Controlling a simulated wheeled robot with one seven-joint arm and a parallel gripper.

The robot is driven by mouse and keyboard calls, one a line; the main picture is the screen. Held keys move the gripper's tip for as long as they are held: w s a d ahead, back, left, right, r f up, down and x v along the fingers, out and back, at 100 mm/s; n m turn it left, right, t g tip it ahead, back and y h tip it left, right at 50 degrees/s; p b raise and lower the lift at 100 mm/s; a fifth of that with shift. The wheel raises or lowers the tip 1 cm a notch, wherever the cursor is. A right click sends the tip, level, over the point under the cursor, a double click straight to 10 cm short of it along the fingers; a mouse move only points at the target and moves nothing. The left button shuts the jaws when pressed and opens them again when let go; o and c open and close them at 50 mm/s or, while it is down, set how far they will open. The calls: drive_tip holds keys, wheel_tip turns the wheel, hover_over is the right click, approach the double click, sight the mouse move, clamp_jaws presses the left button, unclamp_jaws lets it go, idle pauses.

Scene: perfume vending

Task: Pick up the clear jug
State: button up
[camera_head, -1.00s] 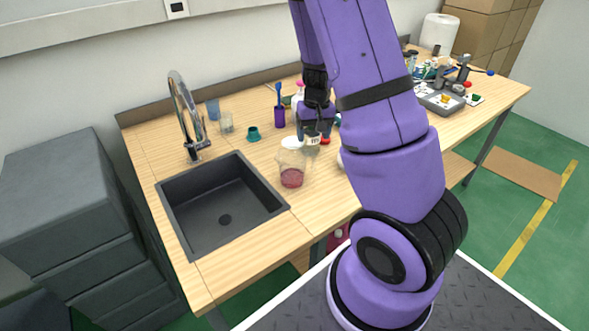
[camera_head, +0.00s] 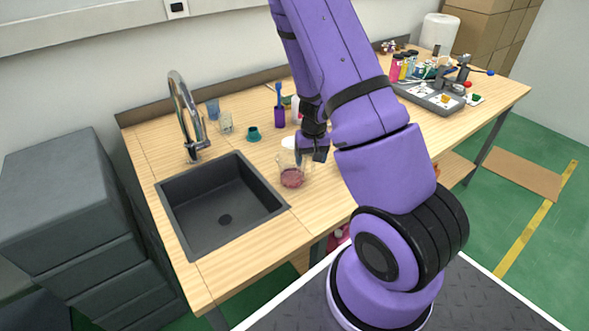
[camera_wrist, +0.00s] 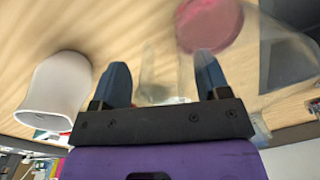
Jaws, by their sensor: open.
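The clear jug (camera_head: 292,178) stands on the wooden table just right of the sink and holds some pink-red liquid. In the wrist view the jug (camera_wrist: 211,22) is at the upper right, its pink content showing beyond the right fingertip. My gripper (camera_head: 312,152) is open and close above and beside the jug in the head view. In the wrist view the two dark fingers of my gripper (camera_wrist: 160,80) are spread apart, with nothing clearly held between them. The right finger overlaps the jug; I cannot tell whether they touch.
A black sink (camera_head: 222,205) with a tall faucet (camera_head: 186,115) lies to the left. A purple cup (camera_head: 279,117) with a blue brush and a teal item (camera_head: 253,134) stand behind. A white cup-like object (camera_wrist: 58,92) is left of my gripper in the wrist view.

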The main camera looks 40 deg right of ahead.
drive_tip(key=c, duration=1.2)
drive_tip(key=shift+o, duration=0.2)
drive_tip(key=shift+r, duration=0.15)
